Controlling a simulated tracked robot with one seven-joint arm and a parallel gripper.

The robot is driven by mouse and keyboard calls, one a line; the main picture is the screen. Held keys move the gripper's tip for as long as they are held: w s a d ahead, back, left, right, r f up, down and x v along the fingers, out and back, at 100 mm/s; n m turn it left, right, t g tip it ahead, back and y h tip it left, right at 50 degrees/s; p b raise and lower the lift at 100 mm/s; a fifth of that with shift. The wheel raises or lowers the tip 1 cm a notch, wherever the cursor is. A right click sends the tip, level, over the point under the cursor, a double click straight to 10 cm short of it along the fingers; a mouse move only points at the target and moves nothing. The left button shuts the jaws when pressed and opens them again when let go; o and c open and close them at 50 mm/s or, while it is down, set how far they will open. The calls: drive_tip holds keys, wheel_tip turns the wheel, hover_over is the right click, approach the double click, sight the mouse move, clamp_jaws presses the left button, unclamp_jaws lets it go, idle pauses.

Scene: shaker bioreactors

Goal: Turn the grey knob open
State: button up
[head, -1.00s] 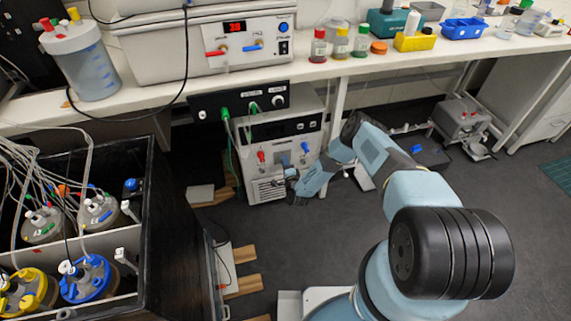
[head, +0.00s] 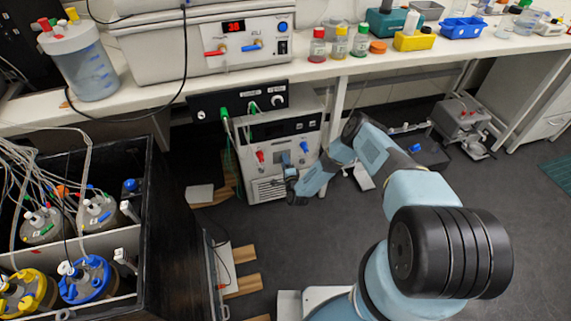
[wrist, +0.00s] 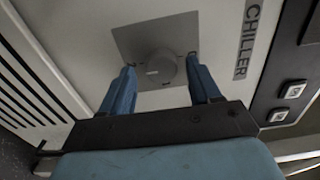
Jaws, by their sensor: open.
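The grey knob (wrist: 160,71) sits on a square grey plate (wrist: 135,42) on the front of the chiller, seen in the wrist view. A lighter mark shows on its face. My gripper (wrist: 158,68) is open, with one blue finger on each side of the knob; I cannot tell whether the fingertips touch it. In the head view my gripper (head: 290,178) is at the front of the chiller (head: 272,186), below the bench, and the knob is too small to make out there.
A red tap (head: 260,157) and a blue tap (head: 304,147) stick out of the chiller front. Vent slots (wrist: 35,85) lie at the left in the wrist view. A black box of bioreactors (head: 165,235) stands at the left. Floor (head: 330,235) is clear in front.

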drive_tip(key=shift+s, duration=0.1)
drive_tip(key=v, duration=1.3)
drive_tip(key=shift+s, duration=0.3)
drive_tip(key=shift+d, duration=0.1)
